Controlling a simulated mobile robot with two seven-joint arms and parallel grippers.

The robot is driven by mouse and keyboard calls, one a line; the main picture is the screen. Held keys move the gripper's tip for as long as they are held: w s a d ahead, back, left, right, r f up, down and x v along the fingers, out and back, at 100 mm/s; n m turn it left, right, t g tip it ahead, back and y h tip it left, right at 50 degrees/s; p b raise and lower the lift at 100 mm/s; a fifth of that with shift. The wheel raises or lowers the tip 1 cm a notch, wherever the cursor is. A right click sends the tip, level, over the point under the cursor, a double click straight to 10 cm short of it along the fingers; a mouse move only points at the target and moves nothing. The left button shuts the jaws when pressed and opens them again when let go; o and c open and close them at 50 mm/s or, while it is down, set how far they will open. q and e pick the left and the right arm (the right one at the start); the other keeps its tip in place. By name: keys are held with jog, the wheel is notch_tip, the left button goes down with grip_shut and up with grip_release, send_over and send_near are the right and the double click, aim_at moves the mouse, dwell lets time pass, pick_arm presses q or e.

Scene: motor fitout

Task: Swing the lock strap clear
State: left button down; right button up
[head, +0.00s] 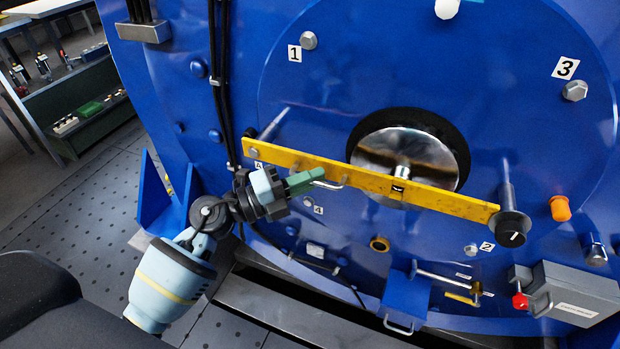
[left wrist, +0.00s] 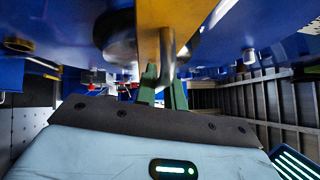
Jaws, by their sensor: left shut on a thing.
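The lock strap (head: 440,197) is a long yellow bar across the front of the blue motor end. It runs from a pivot bolt at its upper left to a black knob (head: 512,230) on a post at its lower right, passing in front of the shiny shaft (head: 400,152). A small metal handle (head: 329,184) sits on the strap's lower left part. My left gripper (head: 318,176) has its green fingers shut on this handle. In the left wrist view the strap (left wrist: 148,45) rises just beyond the green fingers (left wrist: 163,88). My right gripper is not in view.
Numbered bolts, such as bolt 1 (head: 308,40) and bolt 3 (head: 575,90), surround the shaft. An orange knob (head: 560,208) and a grey box (head: 575,292) with a red knob are at the lower right. Black cables (head: 222,80) run down the left. A workbench stands far left.

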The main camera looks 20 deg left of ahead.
pick_arm(q)
jog(key=shift+r, duration=0.15)
